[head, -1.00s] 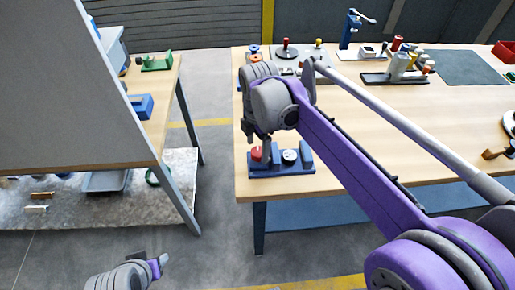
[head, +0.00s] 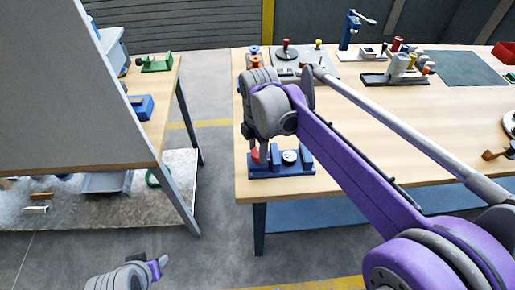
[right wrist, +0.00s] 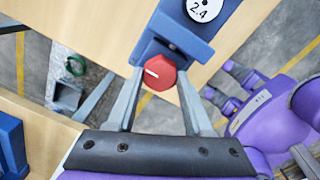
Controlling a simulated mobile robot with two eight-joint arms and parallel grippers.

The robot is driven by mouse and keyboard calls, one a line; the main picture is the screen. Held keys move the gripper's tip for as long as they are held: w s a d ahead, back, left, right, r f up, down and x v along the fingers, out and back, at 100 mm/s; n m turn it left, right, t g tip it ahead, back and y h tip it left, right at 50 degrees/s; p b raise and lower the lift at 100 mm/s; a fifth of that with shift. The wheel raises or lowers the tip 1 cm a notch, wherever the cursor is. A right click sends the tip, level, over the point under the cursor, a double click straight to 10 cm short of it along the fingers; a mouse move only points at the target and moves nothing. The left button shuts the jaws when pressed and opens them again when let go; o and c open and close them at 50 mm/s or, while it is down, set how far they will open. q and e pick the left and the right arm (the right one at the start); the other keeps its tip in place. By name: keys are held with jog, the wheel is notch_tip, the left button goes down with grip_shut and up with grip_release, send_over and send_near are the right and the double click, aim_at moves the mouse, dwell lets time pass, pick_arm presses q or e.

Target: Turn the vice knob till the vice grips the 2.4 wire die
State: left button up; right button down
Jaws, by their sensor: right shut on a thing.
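The blue vice (head: 283,171) sits at the near left corner of the right-hand wooden table. The white round wire die marked 2.4 (right wrist: 204,9) lies in it, cut off by the top edge of the right wrist view; it also shows in the head view (head: 290,157). The red vice knob (right wrist: 158,72) has a white line pointing left in the wrist view. My right gripper (right wrist: 160,82) is shut on the knob, one finger on each side. Whether the jaw touches the die is unclear. My left gripper (head: 152,264) is low at the bottom left, away from the table; its fingers are unclear.
Spools, a blue lever press (head: 351,28) and a wire stand (head: 400,68) are at the back of the table. A dark mat (head: 455,68) lies at the back right. Another bench (head: 150,110) stands at the left, across an open floor gap.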

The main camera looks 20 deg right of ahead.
jog(key=shift+m, duration=0.3)
